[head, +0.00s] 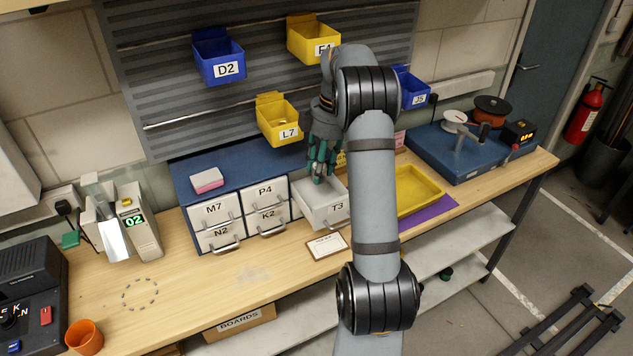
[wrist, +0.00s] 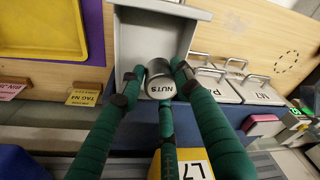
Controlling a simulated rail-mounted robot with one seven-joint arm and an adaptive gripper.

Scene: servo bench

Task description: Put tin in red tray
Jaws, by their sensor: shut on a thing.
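My gripper (head: 322,172) has green fingers and is over the open drawer T3 (head: 335,212) in the head view. In the wrist view my gripper (wrist: 160,82) is shut around a round grey tin (wrist: 161,88) with a lid marked NUTS. The tin is at the drawer's open interior (wrist: 153,30); I cannot tell whether it still touches the drawer floor. The fingers hide the tin in the head view. The only tray that I see is yellow (head: 436,196), on a purple mat (head: 440,208) right of the drawer; no red one shows.
Closed drawers M7 (head: 212,208) and P4 (head: 265,191) are left of the open drawer. Yellow bin L7 (head: 277,123) hangs above. A card (head: 327,246) lies in front of the drawer. My arm hides part of the bench beside the yellow tray. The front left bench is mostly clear.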

